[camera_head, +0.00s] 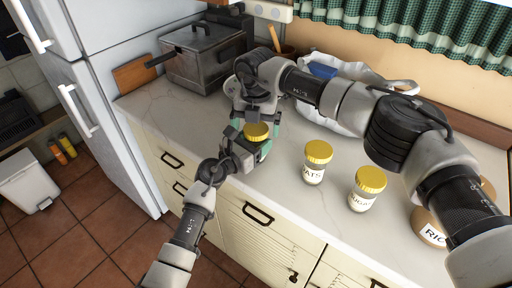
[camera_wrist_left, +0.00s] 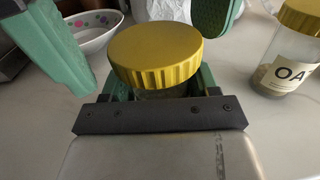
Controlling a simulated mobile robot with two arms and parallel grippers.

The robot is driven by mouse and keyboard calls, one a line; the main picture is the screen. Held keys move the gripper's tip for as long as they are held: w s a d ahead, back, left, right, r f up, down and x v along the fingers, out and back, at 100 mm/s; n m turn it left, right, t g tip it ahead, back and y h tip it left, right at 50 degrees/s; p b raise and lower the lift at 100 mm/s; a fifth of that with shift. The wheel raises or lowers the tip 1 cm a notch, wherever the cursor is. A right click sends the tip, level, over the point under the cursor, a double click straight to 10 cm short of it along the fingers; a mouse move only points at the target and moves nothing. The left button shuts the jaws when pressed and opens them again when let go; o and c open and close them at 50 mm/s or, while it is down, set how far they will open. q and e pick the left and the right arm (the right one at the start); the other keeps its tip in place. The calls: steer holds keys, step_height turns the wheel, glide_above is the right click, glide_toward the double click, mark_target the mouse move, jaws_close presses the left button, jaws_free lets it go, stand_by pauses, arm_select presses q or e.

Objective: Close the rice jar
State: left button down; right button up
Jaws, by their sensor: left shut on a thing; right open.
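A glass jar (camera_wrist_left: 160,94) with a ribbed gold lid (camera_head: 257,131) is between the green fingers of my left gripper (camera_head: 246,150), which is shut on it at the counter's front edge. The lid also shows large in the left wrist view (camera_wrist_left: 155,50). It sits over the jar mouth; I cannot tell whether it is tight. This jar's label is hidden. My right gripper (camera_head: 249,124) is open around the lid, its green fingers to either side and apart from it in the wrist view.
An oats jar (camera_head: 315,174) and a sugar jar (camera_head: 361,200), both gold-lidded, stand to the right. A tan item labelled "RIC" (camera_head: 432,232) is partly behind my right arm. A pot (camera_head: 200,65), a dotted bowl (camera_wrist_left: 97,40) and a white bag (camera_head: 345,112) are behind.

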step_height(320, 180, up, 12)
stand_by(0.4)
arm_select(q)
steer(key=shift+c, duration=0.9)
jaws_free()
steer(key=shift+s+a, duration=0.1)
steer(key=v, duration=1)
steer(key=shift+s+a, duration=0.2)
steer(key=shift+s, duration=0.05)
arm_select(e)
steer(key=shift+f, duration=0.1)
